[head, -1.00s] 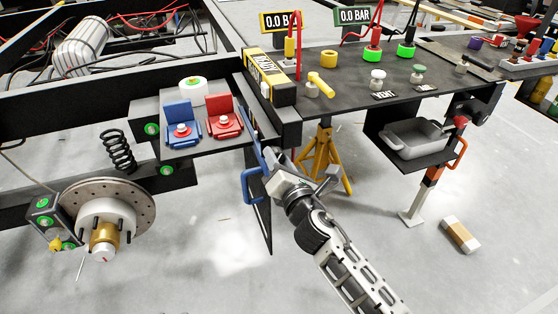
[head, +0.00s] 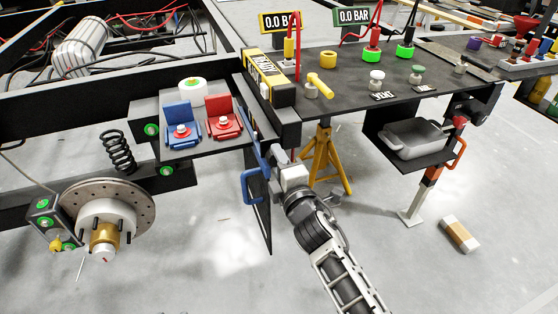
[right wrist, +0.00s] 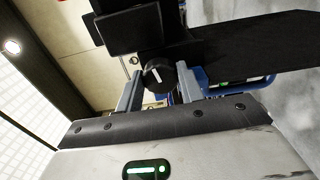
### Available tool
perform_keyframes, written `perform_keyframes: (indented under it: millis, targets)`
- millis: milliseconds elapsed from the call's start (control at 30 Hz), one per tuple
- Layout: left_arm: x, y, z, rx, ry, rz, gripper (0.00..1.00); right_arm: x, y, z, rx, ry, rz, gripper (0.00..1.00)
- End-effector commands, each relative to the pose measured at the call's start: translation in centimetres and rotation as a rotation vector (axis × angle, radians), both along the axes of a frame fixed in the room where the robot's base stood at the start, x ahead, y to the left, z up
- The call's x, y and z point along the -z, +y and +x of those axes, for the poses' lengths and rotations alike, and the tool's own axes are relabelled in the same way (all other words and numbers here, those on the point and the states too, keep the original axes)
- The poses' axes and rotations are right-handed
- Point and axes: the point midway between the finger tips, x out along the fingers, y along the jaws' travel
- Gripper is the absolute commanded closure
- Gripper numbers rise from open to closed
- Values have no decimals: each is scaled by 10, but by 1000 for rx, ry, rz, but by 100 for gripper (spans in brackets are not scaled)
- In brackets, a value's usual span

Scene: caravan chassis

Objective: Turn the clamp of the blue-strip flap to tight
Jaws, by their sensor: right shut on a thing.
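The blue-strip flap (head: 262,215) is a dark panel hanging below the bench edge, with a blue strip along its upper part and a blue handle (head: 250,187) on its side. My right gripper (head: 272,158) reaches its upper part from below right and covers the clamp in the head view. In the right wrist view the clamp shows as a round black knob (right wrist: 153,76) with a white pointer line, nearly upright and slightly tilted. The fingers of my right gripper (right wrist: 160,84) are on either side of the knob, shut on it. My left gripper is not in view.
An orange handle (head: 459,153) is on the right. A grey tray (head: 415,138) sits under the bench. A yellow stand (head: 325,160) is close behind my right gripper. A brake disc (head: 75,205) is at left. The floor in front is mostly clear.

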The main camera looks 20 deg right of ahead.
Motion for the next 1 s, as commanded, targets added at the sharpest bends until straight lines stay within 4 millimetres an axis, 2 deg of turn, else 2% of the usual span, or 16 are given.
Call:
perform_keyframes:
  millis: [300, 767, 800, 833, 1000]
  targets:
    - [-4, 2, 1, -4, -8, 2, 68, 2, 1, -1, -1, 7, 87, 85]
    - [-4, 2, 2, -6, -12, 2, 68, 2, 1, -1, -1, 7, 95, 85]
    - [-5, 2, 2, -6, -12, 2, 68, 2, 1, -1, -1, 7, 95, 52]
    - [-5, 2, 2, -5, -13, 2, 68, 2, 1, -1, -1, 7, 95, 43]
    - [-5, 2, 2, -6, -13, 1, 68, 1, 1, -1, -1, 5, 94, 41]
